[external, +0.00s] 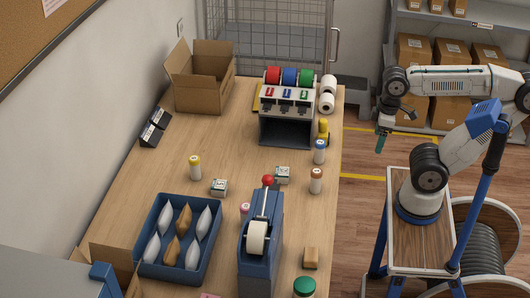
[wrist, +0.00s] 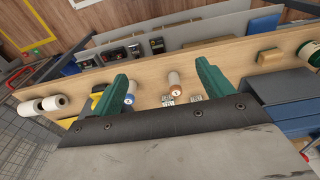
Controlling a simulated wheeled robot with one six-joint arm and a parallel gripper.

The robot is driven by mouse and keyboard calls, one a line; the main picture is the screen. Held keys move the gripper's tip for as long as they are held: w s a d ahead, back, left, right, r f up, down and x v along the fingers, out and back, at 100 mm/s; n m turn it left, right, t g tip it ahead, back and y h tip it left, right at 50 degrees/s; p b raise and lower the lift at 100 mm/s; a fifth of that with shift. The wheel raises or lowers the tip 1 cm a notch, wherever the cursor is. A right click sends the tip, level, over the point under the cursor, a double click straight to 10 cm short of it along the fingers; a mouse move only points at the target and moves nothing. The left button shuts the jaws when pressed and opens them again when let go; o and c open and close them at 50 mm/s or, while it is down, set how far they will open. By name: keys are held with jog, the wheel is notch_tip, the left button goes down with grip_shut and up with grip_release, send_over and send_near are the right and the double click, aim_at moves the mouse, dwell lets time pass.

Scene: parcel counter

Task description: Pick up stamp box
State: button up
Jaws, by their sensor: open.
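Two small white-and-green boxes lie on the wooden counter. One box (external: 282,174) is near the middle, just above the blue tape dispenser; the other box (external: 219,187) is to its left. I cannot tell which is the stamp box. Two small pale boxes, one (wrist: 167,99) and another (wrist: 196,97), also show in the wrist view. My gripper (external: 382,144) hangs in the air to the right of the counter, apart from both boxes. Its green fingers (wrist: 163,78) are wide apart and empty.
A brown-capped bottle (external: 316,181) and a blue-capped bottle (external: 320,152) stand by the counter's right edge. The blue tape dispenser (external: 260,255) is below the boxes. A blue tray (external: 152,232) holds several packets. A grey rack (external: 287,130) with rolls stands farther back.

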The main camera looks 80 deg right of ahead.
jog(key=w+d+r+n+g+h, duration=0.1)
jog(key=w+n+h, duration=0.2)
jog(key=w+n, duration=0.3)
jog(key=w+d+r+n+h, duration=0.2)
jog(key=w+n+h, duration=0.25)
jog(key=w, duration=0.25)
jog(key=w+a+f+n+t+h, duration=0.1)
jog(key=w+a+n+t+h, duration=0.1)
jog(key=w+a+n, duration=0.35)
jog(key=w+a+f+n+t+h, duration=0.1)
jog(key=w+a+n+t+h, duration=0.2)
jog(key=w+n, duration=0.5)
jog(key=m, duration=0.1)
send_near(283, 173)
jog(key=shift+w+d+r+g+y, duration=0.1)
jog(key=shift+w+d+g+y, duration=0.1)
jog(key=shift+d, duration=0.35)
jog(key=shift+w+d+r+g+y, duration=0.1)
jog(key=shift+w+d+y, duration=0.05)
jog(key=shift+d, duration=0.4)
jog(key=x, duration=0.7)
jog(key=shift+w+d+f, duration=0.1)
jog(key=shift+w+f, duration=0.15)
jog(key=shift+f, duration=0.15)
jog(key=shift+m, duration=0.3)
jog(key=c, duration=1.1)
